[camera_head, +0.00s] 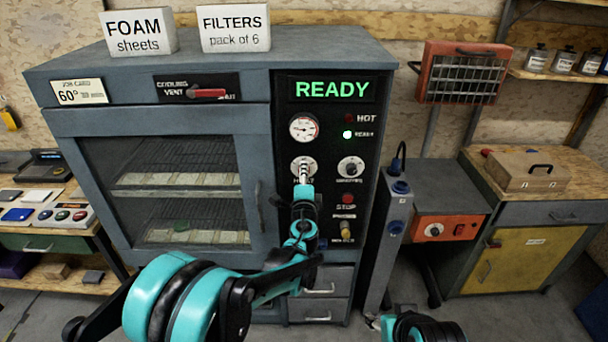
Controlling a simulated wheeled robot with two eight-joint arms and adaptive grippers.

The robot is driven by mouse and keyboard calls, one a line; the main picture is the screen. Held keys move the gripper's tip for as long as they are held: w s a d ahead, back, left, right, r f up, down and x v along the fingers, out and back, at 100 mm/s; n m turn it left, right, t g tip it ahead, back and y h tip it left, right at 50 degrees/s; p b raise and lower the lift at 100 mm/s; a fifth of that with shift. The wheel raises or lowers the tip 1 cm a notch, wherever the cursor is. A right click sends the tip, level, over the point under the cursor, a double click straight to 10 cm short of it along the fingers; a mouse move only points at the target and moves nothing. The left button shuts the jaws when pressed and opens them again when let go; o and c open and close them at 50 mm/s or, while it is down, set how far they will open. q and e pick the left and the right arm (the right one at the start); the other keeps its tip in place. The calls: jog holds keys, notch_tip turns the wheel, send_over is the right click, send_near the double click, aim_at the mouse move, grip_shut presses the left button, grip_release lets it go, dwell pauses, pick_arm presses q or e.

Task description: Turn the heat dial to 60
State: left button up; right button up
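The heat dial (295,165) is a round white-faced dial on the black control panel of a grey oven (257,180). Its middle and much of its scale are hidden behind my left gripper, so its setting cannot be read. My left gripper (303,172) is in front of the dial, with its narrow fingertips at the knob. Whether they grip it or only touch it cannot be told. A job card (80,92) on the oven reads 60°. The green display (331,89) reads READY. My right gripper is not in view; only part of my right arm shows at the bottom.
A gauge (303,128) sits above the dial and a second dial (350,168) to its right. A red stop button (347,199) is below that one. A tall grey unit (393,235) stands right of the oven. Signs for foam and filters stand on top.

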pick_arm(q)
jog(key=shift+o, duration=1.2)
jog(key=s, duration=1.2)
